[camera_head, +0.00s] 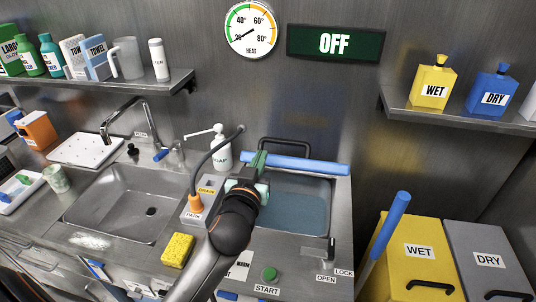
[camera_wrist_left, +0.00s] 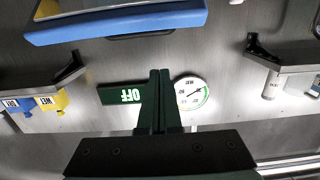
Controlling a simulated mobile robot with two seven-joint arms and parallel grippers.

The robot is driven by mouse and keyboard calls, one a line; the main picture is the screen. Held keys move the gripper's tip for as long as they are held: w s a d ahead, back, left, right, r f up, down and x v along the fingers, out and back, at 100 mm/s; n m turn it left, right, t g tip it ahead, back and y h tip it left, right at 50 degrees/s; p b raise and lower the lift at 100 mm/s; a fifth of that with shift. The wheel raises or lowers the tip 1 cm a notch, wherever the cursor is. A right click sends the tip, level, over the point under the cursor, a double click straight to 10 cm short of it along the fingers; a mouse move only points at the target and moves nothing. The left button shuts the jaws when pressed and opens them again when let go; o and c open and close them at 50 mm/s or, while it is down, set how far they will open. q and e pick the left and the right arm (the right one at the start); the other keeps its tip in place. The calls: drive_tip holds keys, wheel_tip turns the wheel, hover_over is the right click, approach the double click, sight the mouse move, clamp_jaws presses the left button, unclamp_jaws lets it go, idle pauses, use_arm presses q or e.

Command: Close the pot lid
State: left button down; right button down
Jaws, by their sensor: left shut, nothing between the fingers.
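The pot is a steel basin (camera_head: 300,205) of bluish water set in the counter, its top uncovered. A blue bar (camera_head: 310,165) runs along its back edge and appears to belong to the raised lid. A dark looped handle (camera_head: 285,143) stands behind it. In the left wrist view a blue bar (camera_wrist_left: 115,24) crosses the top, apart from the fingers. My left gripper (camera_head: 258,160) is shut and empty at the basin's back left, overlapping the bar's left end in the head view; contact cannot be told. Its fingers also show in the left wrist view (camera_wrist_left: 160,75). My right gripper is out of view.
A yellow sponge (camera_head: 177,250) lies in front. A blue rod (camera_head: 390,225) and yellow bin (camera_head: 415,255) are right. A shelf (camera_head: 480,120) hangs above.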

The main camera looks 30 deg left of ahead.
sight(268, 140)
use_arm(q)
drive_tip(key=p+x, duration=0.1)
drive_tip(key=x, duration=0.8)
drive_tip(key=shift+w+a, duration=0.15)
drive_tip(key=shift+w, duration=0.05)
drive_tip(key=shift+f, duration=0.35)
drive_tip(key=shift+s+d+f, duration=0.2)
drive_tip(key=shift+s+f, duration=0.4)
drive_tip(key=shift+s+d+f, duration=0.2)
drive_tip(key=shift+s+f, duration=0.35)
drive_tip(key=shift+f, duration=0.05)
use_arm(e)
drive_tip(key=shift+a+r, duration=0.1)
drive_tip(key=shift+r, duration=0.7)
